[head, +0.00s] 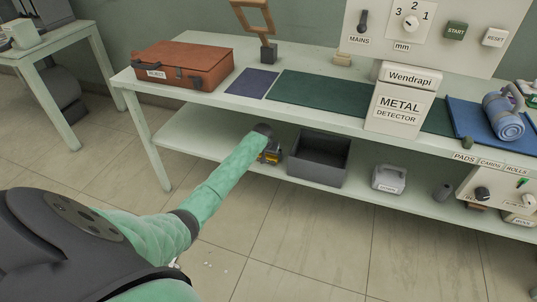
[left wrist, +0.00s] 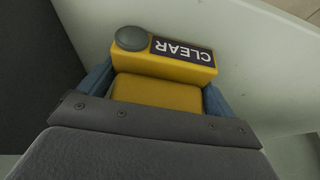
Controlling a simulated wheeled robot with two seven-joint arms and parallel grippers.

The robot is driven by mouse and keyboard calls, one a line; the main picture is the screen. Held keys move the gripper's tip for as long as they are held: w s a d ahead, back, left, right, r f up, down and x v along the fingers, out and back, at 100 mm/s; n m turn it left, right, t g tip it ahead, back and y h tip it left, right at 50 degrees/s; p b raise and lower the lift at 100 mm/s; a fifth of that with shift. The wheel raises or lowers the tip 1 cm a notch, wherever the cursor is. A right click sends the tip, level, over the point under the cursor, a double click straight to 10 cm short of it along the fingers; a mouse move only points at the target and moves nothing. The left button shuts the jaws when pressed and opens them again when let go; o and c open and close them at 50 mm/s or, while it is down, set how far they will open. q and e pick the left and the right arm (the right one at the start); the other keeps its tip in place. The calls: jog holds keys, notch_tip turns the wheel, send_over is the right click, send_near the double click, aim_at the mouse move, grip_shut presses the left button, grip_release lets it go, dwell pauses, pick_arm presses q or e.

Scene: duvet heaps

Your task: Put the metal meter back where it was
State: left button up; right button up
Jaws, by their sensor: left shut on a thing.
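The metal meter (left wrist: 165,66) is a yellow block with a dark screen reading CLEAR and a round grey knob. It sits between the two blue-grey fingers of my left gripper (left wrist: 157,92), which is shut on it. In the head view the meter (head: 271,157) shows small and partly hidden at the end of my left arm, over the lower shelf (head: 212,135) and left of a dark grey bin. I cannot tell whether it touches the shelf. My right gripper is not in view.
The dark grey open bin (head: 318,158) stands on the lower shelf, with a pale grey case (head: 388,178) farther right. Above are the bench top, a red-brown case (head: 184,65) and the metal detector (head: 397,105). Shelf left of my gripper is clear.

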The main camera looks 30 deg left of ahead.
pick_arm(q)
jog(key=o, duration=0.8)
jog(key=shift+f, duration=0.1)
jog(key=shift+v, duration=3.9)
